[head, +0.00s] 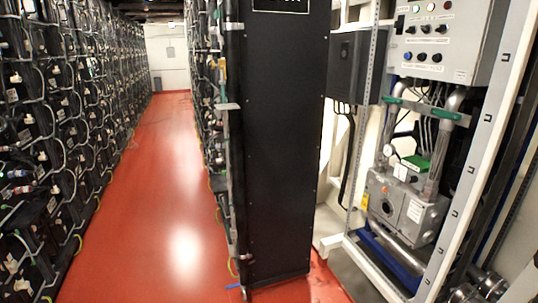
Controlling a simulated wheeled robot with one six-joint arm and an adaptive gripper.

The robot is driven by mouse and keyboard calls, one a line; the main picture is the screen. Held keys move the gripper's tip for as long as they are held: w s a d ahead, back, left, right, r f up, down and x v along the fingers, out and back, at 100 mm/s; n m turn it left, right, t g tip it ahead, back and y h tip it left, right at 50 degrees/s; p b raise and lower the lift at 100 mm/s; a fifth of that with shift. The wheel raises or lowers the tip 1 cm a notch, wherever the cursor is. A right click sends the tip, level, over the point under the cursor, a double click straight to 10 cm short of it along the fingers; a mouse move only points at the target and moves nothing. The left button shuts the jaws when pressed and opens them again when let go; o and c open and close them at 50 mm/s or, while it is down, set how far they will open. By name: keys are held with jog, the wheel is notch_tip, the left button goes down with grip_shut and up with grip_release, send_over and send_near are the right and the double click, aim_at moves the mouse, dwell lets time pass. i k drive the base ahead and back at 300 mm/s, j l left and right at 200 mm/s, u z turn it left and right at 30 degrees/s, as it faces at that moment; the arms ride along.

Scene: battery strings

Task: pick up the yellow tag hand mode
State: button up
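My gripper is not in view.
A tall black cabinet end (280,150) stands in the middle. A red-floored aisle (165,190) runs clear between it and the battery racks (60,120) on the left. A white frame (470,180) surrounds the switch box, with a control panel (440,45) above.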

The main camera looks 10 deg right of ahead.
aim_at(364, 201)
jog(key=i, duration=1.85)
jog(key=i+j+z, duration=0.1)
jog(key=i+z, duration=0.2)
jog(key=i, duration=0.2)
jog(key=i+j+z, duration=0.15)
jog(key=i+z, duration=0.15)
jog(key=i, duration=0.2)
jog(key=i+j+z, duration=0.3)
jog(key=i, duration=0.2)
